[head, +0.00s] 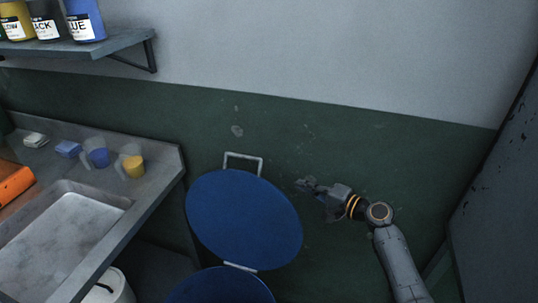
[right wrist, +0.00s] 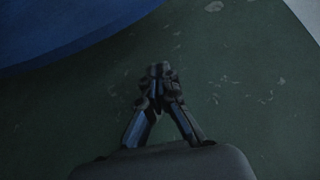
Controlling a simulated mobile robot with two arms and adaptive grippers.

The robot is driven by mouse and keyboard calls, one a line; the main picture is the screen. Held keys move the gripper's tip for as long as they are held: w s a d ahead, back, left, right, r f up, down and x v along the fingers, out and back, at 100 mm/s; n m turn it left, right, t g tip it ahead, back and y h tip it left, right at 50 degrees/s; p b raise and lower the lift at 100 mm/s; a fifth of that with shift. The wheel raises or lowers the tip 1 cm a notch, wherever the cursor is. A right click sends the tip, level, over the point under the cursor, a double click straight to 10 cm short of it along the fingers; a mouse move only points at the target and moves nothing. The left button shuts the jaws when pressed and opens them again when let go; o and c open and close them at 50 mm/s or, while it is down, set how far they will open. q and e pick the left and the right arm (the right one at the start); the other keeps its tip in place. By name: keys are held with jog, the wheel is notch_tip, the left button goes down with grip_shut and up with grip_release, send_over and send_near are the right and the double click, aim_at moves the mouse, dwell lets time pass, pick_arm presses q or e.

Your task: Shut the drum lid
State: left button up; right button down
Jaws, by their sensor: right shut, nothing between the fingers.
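A blue drum (head: 222,288) stands at the bottom middle of the head view, partly cut off by the lower edge. Its round blue lid (head: 243,219) stands raised on a pale hinge (head: 240,266), with a pale wire handle (head: 243,163) at its top edge. The lid's edge also shows at the upper left of the right wrist view (right wrist: 65,30). My right gripper (head: 303,184) is to the right of the lid, apart from it, shut and empty; its closed fingers show in the right wrist view (right wrist: 159,72). My left gripper is not in view.
A shelf (head: 115,41) with paint bottles is above. A white bucket (head: 115,288) is below. A dark panel (head: 500,180) bounds the right.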

notch_tip(320, 180, up, 9)
jog(key=a+y, duration=0.1)
jog(key=y, duration=0.1)
jog(key=shift+n, duration=0.3)
jog(key=p+x, duration=0.2)
jog(key=x, duration=0.8)
pick_arm(q)
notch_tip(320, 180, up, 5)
jog(key=p, duration=0.3)
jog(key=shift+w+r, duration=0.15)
pick_arm(e)
jog(key=s, duration=0.2)
jog(key=s+a, duration=0.1)
jog(key=shift+s+a+f, duration=0.2)
jog(key=shift+s+f, duration=0.05)
jog(key=shift+s, duration=0.1)
